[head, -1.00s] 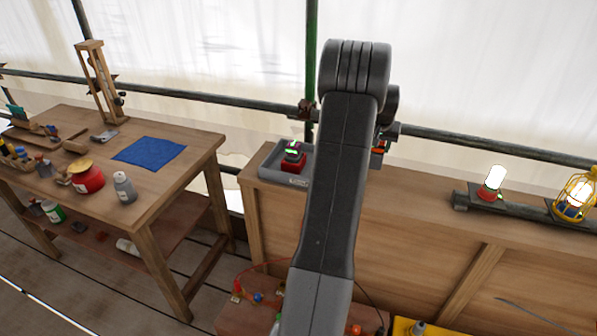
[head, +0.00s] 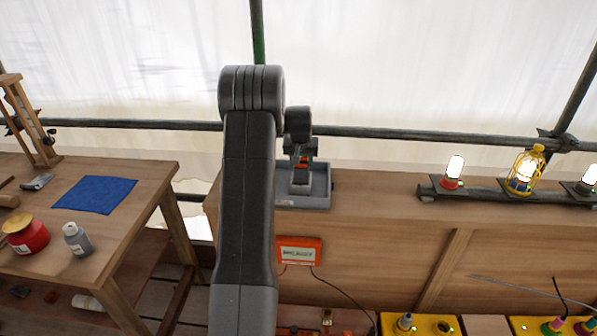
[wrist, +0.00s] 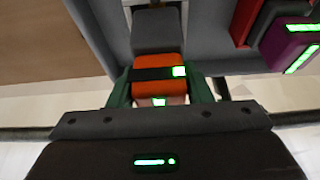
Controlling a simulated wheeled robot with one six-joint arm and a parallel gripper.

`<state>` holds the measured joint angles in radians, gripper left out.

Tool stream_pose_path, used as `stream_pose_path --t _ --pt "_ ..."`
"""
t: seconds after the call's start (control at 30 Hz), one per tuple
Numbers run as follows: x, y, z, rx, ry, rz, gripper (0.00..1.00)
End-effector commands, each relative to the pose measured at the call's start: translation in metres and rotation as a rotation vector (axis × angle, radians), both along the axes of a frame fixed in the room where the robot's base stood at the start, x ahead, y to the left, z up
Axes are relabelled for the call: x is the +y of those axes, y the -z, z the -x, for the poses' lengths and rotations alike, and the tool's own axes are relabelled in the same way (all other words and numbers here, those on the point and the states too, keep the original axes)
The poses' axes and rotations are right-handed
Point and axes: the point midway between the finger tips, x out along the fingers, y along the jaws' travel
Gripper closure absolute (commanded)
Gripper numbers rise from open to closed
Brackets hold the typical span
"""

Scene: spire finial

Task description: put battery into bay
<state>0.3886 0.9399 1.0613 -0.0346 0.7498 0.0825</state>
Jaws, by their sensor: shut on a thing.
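My gripper (wrist: 160,88) is shut on an orange battery (wrist: 156,62) with a black band and a green light, its green fingers on either side. In the head view my gripper (head: 301,150) is over the grey tray (head: 318,203) on the wooden bench, with a bit of orange showing below it. A dark grey block (wrist: 158,30) lies just beyond the orange part; I cannot tell whether it belongs to the battery or to the tray. Which part is the bay is not clear.
A red block (wrist: 243,20) and a purple block (wrist: 290,48) with green lights are at the right in the wrist view. Lamps on a rail (head: 480,192) stand along the bench to the right. An orange box (head: 298,251) is on its front. A table with a blue cloth (head: 95,195) is at left.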

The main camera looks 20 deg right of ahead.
Motion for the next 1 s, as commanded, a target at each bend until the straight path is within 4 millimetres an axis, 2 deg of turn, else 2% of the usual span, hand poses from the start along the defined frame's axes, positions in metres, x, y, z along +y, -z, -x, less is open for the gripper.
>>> stream_pose_path --t 0.17,0.37,0.73,0.77,0.8,0.87,1.0 --pt "0.0 0.012 -0.001 -0.001 -0.001 0.001 0.85" --pt "0.0 0.04 0.0 0.001 -0.001 0.0 0.85" --pt "0.0 0.047 -0.001 -0.003 0.0 0.001 0.85" --pt "0.0 0.046 0.0 -0.002 0.0 0.001 0.51" --pt "0.0 0.045 0.0 -0.002 0.0 0.001 0.43" --pt "0.0 0.045 0.0 -0.001 0.0 0.0 0.33" --pt "0.0 0.045 0.0 -0.001 0.0 0.0 0.33"
